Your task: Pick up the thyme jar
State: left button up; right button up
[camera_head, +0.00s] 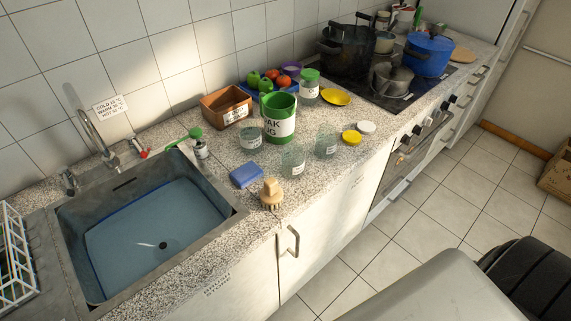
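Several clear glass jars with white labels stand on the speckled counter. One open jar (293,161) is near the front edge, and another (326,143) is to its right. A third jar (251,138) stands behind and left of them, next to a green-and-white tub (279,118). A jar with a green lid (309,86) stands farther back. The jar labels are too small to read, so I cannot tell which one is thyme. Neither of my grippers is in view.
A yellow lid (352,137) and a white lid (366,127) lie right of the front jars. The sink (150,240) is at left; pots, including a blue pot (428,54), stand on the hob.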

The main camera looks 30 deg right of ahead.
aim_at(293, 161)
jog(key=l+u, duration=0.25)
jog(key=u, duration=0.25)
jog(key=l+u, duration=0.2)
jog(key=l, duration=0.4)
jog(key=k+l+u, duration=0.2)
jog(key=l, duration=0.4)
jog(key=l+u, duration=0.2)
jog(key=l, duration=0.45)
